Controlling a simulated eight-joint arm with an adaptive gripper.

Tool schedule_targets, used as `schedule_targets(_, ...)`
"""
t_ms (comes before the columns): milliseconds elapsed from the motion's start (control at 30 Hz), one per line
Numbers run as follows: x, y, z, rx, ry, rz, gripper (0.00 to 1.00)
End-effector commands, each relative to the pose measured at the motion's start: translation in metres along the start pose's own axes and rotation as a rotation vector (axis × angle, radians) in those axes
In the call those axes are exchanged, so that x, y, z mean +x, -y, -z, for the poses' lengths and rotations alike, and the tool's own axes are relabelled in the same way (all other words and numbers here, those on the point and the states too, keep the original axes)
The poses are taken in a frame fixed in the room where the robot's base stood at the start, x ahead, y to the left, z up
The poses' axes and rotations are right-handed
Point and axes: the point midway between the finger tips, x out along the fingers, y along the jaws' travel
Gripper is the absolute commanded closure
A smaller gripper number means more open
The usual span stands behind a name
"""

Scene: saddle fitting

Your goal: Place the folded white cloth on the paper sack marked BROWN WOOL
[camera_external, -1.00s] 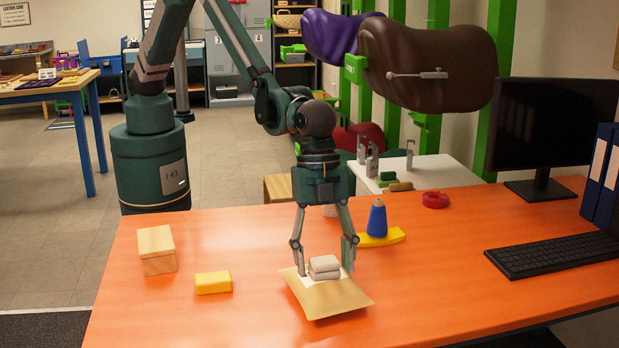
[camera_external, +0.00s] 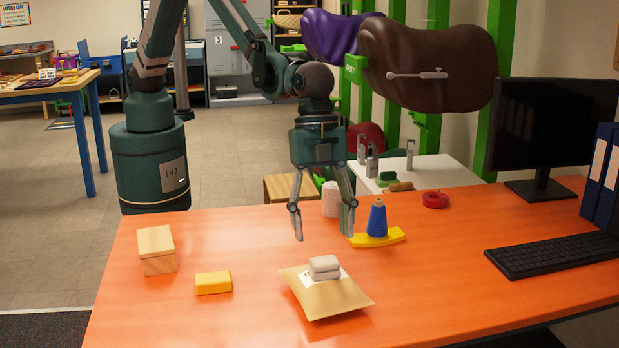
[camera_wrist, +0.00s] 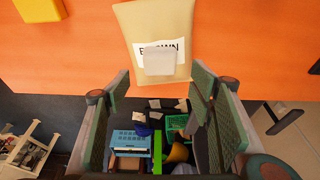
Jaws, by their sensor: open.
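The folded white cloth (camera_external: 324,267) lies on the paper sack (camera_external: 338,299), toward its far end, on the white label. In the wrist view the cloth (camera_wrist: 159,62) covers part of the label on the sack (camera_wrist: 153,16); "B", "WN" and part of another letter show, and any lower line is hidden. My gripper (camera_external: 322,236) is open and empty, above and behind the cloth and apart from it. In the wrist view its fingers (camera_wrist: 160,88) are spread wide, with nothing between them touching them.
A yellow block (camera_external: 213,283) and a wooden box (camera_external: 156,250) stand left of the sack. A blue cone on a yellow curved base (camera_external: 378,237) and a white cylinder (camera_external: 330,199) stand behind it. A keyboard (camera_external: 553,256) lies right. The orange table between is clear.

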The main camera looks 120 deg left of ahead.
Motion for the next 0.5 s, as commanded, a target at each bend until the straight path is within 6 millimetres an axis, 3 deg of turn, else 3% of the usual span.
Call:
schedule_targets(200,-0.029,0.0,0.0,0.0,0.0,0.0,0.46)
schedule_targets(500,-0.045,0.0,0.0,0.0,0.0,0.0,0.46)
